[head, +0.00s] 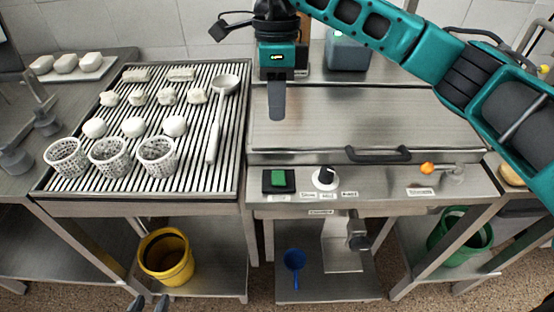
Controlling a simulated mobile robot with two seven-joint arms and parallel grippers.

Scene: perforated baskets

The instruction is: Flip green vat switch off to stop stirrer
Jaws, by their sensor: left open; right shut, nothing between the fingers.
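The green switch (278,178) sits in a black housing on the front panel of the steel vat (360,140), left of a black-and-white dial (325,178). The picture does not show clearly which way the switch is tipped. The vat's lid is down, so the stirrer is hidden. My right gripper (277,114) is shut and empty, pointing down over the left part of the lid, behind the switch and apart from it. My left gripper (150,303) shows only its two dark fingertips at the bottom edge, open and empty, low in front of the draining table.
A slatted draining table (225,147) on the left holds perforated baskets (109,157), white lumps and a ladle (215,125). A lid handle (378,154) and an orange-knobbed tap (428,168) stick out. A yellow bucket (166,257) stands below. The space before the panel is clear.

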